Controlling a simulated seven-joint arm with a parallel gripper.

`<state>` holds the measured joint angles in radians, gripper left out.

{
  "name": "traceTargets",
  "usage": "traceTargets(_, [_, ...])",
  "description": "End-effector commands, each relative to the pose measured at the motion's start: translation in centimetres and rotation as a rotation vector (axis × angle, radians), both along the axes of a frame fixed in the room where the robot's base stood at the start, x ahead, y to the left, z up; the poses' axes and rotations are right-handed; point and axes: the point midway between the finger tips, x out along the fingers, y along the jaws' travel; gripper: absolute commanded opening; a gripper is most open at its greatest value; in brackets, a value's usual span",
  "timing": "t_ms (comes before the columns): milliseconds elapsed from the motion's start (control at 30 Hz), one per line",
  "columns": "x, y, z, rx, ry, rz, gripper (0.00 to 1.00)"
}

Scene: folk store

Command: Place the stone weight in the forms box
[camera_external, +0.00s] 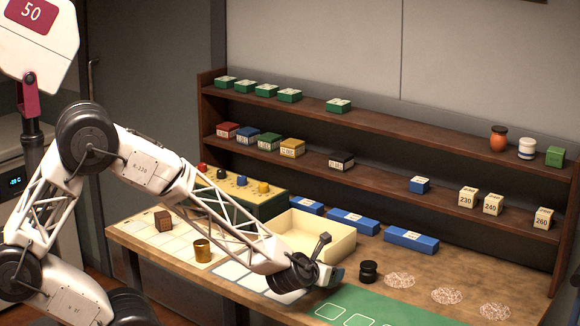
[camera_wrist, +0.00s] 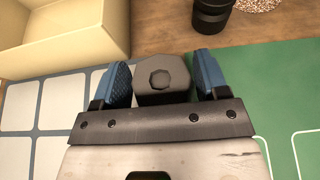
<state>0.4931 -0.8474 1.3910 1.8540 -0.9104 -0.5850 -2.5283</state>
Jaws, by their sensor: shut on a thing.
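My gripper (camera_external: 328,276) is low over the front of the counter, just right of and in front of the open cream box. In the wrist view my gripper (camera_wrist: 164,76) is shut on a dark grey, many-sided block with a small knob, which I take to be the stone weight (camera_wrist: 162,88). I cannot tell whether the weight touches the counter. The open cream box (camera_external: 337,246), the only open box seen and apparently the forms box, also shows at upper left in the wrist view (camera_wrist: 100,47). Its visible inside looks empty.
A black jar-like piece (camera_external: 368,271) stands just right of my gripper. Blue boxes (camera_external: 411,240) lie behind. A green mat (camera_external: 370,308) and a pale grid (camera_external: 240,278) lie in front. A brass cup (camera_external: 202,251) and brown cube (camera_external: 163,221) stand left. Shelves (camera_external: 380,179) rise behind.

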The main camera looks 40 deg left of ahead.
Motion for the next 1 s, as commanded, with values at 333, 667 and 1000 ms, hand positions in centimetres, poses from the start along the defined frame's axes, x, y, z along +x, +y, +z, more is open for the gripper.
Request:
traceTargets(333, [0.0,0.0,-1.3,0.000,-0.002,0.000,0.28])
traceTargets(667, [0.0,0.0,-1.6,0.000,-0.001,0.000,0.75])
traceTargets(1000, [0.0,0.0,-1.6,0.000,-0.001,0.000,0.93])
